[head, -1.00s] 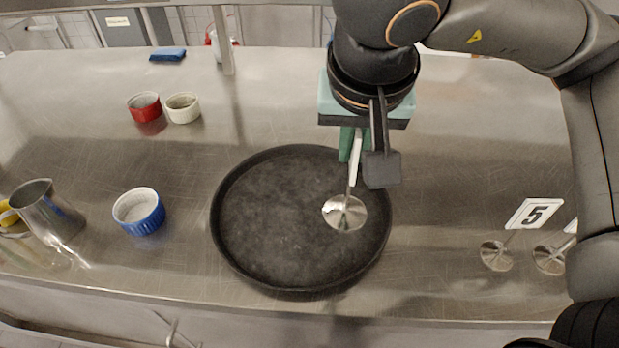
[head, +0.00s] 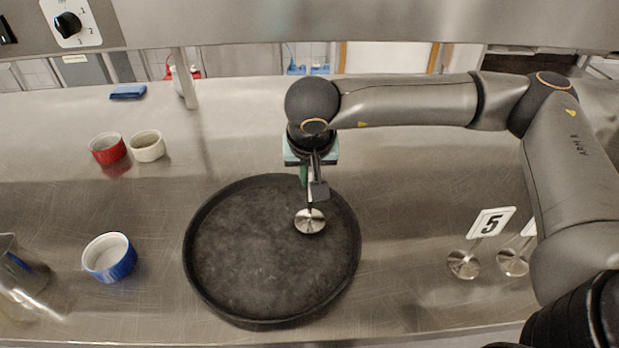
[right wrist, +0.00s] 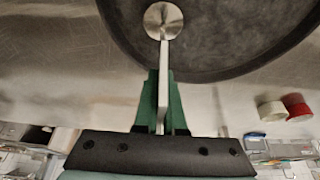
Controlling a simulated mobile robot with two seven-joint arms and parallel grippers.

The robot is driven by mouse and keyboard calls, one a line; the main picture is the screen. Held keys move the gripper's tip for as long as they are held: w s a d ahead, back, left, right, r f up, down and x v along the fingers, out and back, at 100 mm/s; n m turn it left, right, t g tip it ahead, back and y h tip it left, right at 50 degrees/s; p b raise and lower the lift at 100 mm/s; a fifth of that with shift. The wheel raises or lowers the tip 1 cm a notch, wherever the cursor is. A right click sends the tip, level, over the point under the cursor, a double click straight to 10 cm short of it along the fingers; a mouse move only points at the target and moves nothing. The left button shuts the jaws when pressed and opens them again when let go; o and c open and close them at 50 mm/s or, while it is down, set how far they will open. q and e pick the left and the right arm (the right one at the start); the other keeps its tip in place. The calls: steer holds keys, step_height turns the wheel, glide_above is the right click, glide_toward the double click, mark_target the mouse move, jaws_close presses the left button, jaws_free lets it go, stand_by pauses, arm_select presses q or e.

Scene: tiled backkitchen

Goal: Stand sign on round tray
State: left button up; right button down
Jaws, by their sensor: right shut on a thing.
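The round tray (head: 213,285) is black with a raised rim and lies on the steel counter. My right gripper (head: 307,180) is shut on a metal sign stand, with its round base (head: 310,221) down over the back right part of the tray. In the right wrist view the green fingers (right wrist: 162,100) hold the sign's stem, and the base (right wrist: 163,20) shows over the tray (right wrist: 225,73). The sign looks about upright; its plate is hidden by the gripper. I cannot tell whether the base touches the tray. My left gripper is not in view.
A sign numbered 5 (head: 491,222) stands at the right beside another sign base (head: 513,262). A blue ramekin (head: 110,258) and a metal jug (head: 20,270) are at the left. Red (head: 108,149) and cream (head: 147,146) ramekins sit farther back. The tray is otherwise empty.

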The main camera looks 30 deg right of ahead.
steer(key=shift+f, duration=0.5)
steer(key=shift+f, duration=0.2)
steer(key=c, duration=1)
jaws_free()
steer(key=shift+s+a+r, duration=0.1)
steer(key=shift+s+r, duration=0.05)
steer(key=shift+r, duration=0.35)
steer(key=b+v, duration=0.1)
steer(key=v, duration=1)
steer(key=shift+r, duration=0.2)
